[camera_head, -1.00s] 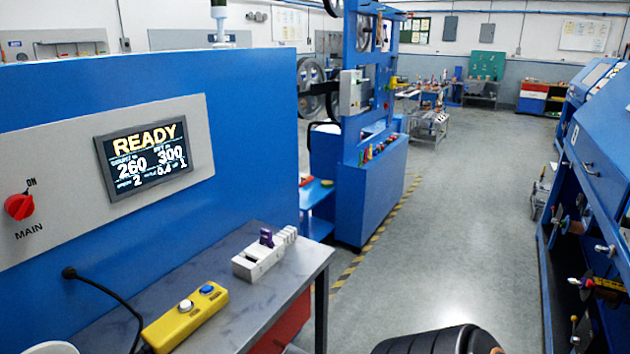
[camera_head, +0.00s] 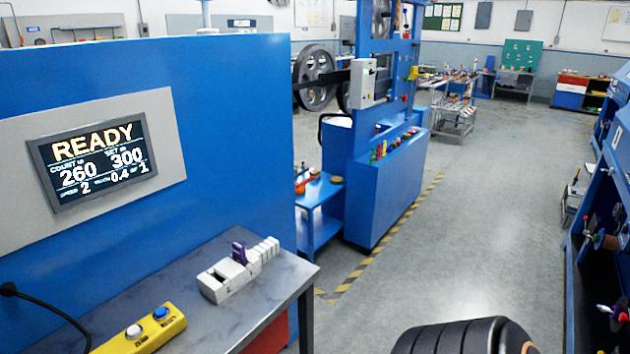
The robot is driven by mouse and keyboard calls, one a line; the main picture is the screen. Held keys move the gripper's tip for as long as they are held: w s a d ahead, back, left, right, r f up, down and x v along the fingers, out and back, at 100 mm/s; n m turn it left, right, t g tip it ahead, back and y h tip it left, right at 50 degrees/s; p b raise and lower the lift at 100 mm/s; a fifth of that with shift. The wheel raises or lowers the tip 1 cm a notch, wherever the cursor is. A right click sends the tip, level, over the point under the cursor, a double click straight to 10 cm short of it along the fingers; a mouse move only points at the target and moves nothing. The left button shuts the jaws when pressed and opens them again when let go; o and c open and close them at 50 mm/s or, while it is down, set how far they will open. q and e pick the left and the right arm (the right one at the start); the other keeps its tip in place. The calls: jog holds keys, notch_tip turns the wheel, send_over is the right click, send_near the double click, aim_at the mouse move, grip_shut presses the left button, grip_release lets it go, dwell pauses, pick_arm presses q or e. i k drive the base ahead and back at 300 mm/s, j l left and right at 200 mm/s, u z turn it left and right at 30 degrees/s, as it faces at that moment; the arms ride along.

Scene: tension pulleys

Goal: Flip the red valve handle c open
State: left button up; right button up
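I cannot make out a red valve handle marked c. A row of small red, yellow and green parts (camera_head: 390,147) sits on the blue pulley machine (camera_head: 380,205) in the middle; they are too small to tell whether any is a valve handle. Other small knobs (camera_head: 590,235) show on the blue machine at the right edge. Neither gripper is in view. A black ribbed part at the bottom right looks like a piece of my own arm.
A metal bench (camera_head: 230,300) at the lower left holds a yellow button box (camera_head: 140,332) and a white fixture (camera_head: 240,270). A blue panel with a READY display (camera_head: 95,160) stands behind it. Open grey floor (camera_head: 470,230) runs between the machines.

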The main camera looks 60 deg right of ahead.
aim_at(297, 186)
jog(key=k+l, duration=0.1)
jog(key=l, duration=1.1)
jog(key=k+l, duration=0.15)
jog(key=l, duration=0.45)
jog(key=l+z, duration=0.25)
jog(key=l, duration=0.6)
